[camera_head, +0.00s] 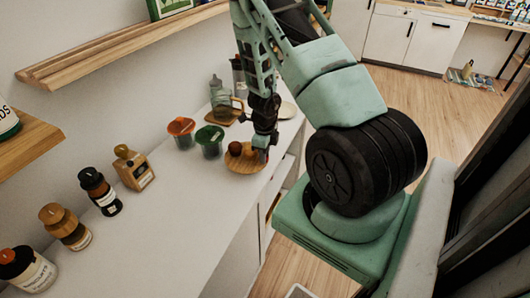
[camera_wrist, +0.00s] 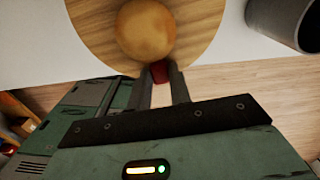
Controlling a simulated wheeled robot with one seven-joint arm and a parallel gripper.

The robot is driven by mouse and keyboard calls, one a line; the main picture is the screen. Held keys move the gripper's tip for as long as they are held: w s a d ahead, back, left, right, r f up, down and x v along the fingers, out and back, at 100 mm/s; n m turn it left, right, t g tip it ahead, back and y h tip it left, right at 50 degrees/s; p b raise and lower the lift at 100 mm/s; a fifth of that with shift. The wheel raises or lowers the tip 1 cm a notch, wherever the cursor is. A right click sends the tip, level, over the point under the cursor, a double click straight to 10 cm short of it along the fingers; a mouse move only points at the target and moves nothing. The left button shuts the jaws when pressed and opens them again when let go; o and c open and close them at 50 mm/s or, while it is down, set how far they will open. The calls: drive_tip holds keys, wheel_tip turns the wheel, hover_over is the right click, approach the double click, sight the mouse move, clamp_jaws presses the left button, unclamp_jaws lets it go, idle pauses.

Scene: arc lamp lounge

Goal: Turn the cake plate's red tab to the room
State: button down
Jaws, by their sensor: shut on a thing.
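The cake plate is a round wooden plate (camera_head: 246,166) on the white counter, close to its front edge. In the wrist view the plate (camera_wrist: 205,22) fills the top middle. A round brown cake (camera_wrist: 146,31) sits on it and also shows in the head view (camera_head: 235,148). The red tab (camera_wrist: 159,72) is at the plate's rim, on the side near the counter's front edge. My gripper (camera_wrist: 164,84) is shut on the tab, one finger on each side. In the head view my gripper (camera_head: 263,152) stands over the plate's right side and the tab cannot be made out.
An orange cup (camera_head: 181,130), a green cup (camera_head: 210,141) and a glass jug (camera_head: 224,106) stand behind the plate. Several bottles line the wall, including a dark one (camera_head: 98,190). A grey vessel (camera_wrist: 287,20) is close to the plate. The front counter stretch is clear.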

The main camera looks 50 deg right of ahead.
drive_tip(key=shift+a+m, duration=0.25)
drive_tip(key=shift+m, duration=0.35)
idle(0.3)
drive_tip(key=c, duration=1.3)
unclamp_jaws()
drive_tip(key=shift+r, duration=0.15)
wheel_tip(320, 180, up, 17)
drive_tip(key=p, duration=0.3)
drive_tip(key=shift+r, duration=0.1)
